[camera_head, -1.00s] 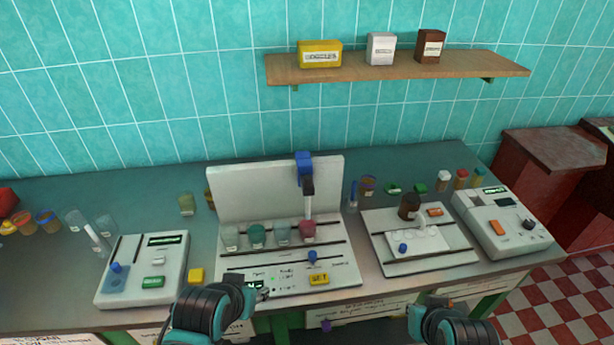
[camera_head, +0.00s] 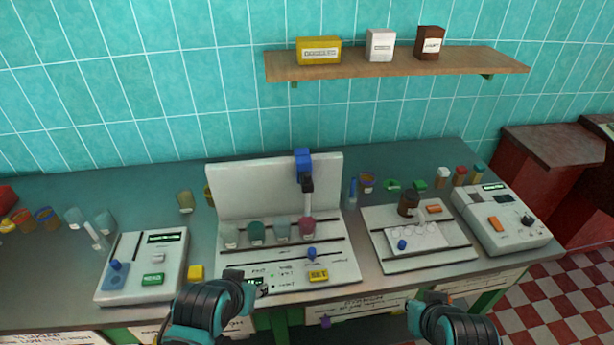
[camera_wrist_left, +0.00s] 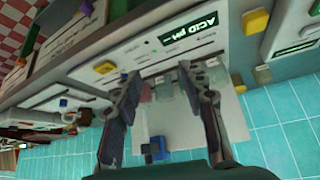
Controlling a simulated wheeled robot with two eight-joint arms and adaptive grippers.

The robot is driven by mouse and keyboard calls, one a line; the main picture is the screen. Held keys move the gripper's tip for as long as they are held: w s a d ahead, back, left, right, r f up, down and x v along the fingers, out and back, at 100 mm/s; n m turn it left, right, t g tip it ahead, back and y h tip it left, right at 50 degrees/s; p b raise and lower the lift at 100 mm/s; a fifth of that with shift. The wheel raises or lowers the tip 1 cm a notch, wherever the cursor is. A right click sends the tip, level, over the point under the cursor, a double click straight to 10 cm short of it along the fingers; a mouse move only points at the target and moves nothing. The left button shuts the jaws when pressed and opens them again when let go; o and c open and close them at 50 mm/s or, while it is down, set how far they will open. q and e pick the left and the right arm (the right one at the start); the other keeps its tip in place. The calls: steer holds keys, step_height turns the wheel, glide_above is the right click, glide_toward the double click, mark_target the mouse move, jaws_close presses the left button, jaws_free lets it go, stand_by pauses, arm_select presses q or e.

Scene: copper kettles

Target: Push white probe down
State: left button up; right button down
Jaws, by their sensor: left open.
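The white probe (camera_head: 308,200) hangs upright below a blue holder (camera_head: 303,160) on the middle device, above the reddish cup (camera_head: 307,227).
The middle device (camera_head: 235,190) has a tall white back panel and a row of cups. A grey meter (camera_head: 122,270) stands left and a white tray device (camera_head: 440,250) right. A shelf (camera_head: 400,65) with boxes hangs on the wall.

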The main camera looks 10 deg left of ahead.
arm_select(q)
steer(key=w+a+r+n+y+p, duration=0.1)
steer(key=w+r+y+p, duration=0.15)
steer(key=w, duration=0.55)
steer(key=n+t+y+p, duration=0.2)
steer(key=n+t+y, duration=0.25)
steer(key=t, duration=0.45)
glide_toward(309, 180)
steer(key=x, duration=0.3)
steer(key=shift+m+y, duration=0.25)
steer(key=shift+y, duration=0.05)
steer(key=x, duration=0.8)
steer(key=shift+w+b, duration=0.1)
steer(key=shift+b, duration=0.25)
steer(key=shift+f, duration=0.1)
jaws_close()
